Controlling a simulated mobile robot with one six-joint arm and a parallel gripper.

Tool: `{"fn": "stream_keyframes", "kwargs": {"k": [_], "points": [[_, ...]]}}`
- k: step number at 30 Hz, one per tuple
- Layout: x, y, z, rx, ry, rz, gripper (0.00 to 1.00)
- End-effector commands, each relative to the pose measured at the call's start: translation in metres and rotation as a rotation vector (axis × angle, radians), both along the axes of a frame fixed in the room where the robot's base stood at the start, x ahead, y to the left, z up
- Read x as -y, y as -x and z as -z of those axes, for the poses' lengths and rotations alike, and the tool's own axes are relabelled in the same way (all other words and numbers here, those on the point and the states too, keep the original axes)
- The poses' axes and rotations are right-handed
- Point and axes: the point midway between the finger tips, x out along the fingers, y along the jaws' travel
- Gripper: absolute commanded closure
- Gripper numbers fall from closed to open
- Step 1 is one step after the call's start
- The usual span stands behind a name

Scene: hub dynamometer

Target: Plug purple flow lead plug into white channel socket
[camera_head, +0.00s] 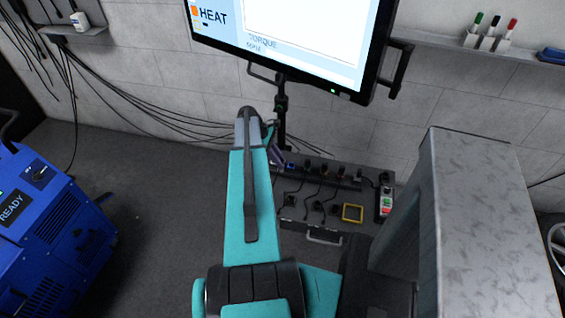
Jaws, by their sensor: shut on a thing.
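My teal arm reaches up the middle of the head view. My gripper (279,160) shows only in small part, just past the arm's far end, at the left end of the socket strip. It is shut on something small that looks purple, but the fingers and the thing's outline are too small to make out. The socket strip (330,175) runs along the back of a dark bench panel, with several small plugs and leads on it. A blue piece (291,165) sits close beside my gripper. I cannot pick out the white channel socket; my arm hides part of the panel's left side.
A yellow square frame (352,213) and a control box with red and green buttons (386,202) are on the panel's right. A monitor (290,40) stands above on a pole. A grey block-like column (490,220) stands at right, a blue machine (50,230) at left.

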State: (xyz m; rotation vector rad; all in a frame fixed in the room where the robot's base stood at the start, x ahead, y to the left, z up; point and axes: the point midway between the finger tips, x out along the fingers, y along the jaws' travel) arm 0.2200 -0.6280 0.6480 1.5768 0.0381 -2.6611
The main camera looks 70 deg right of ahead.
Motion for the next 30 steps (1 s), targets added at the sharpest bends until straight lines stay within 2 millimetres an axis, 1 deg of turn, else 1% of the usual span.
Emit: {"fn": "stream_keyframes", "kwargs": {"k": [26,30], "points": [[-0.002,-0.047,0.000,0.000,0.000,-0.001,1.00],[0.007,-0.046,0.000,0.000,0.000,0.000,1.00]]}}
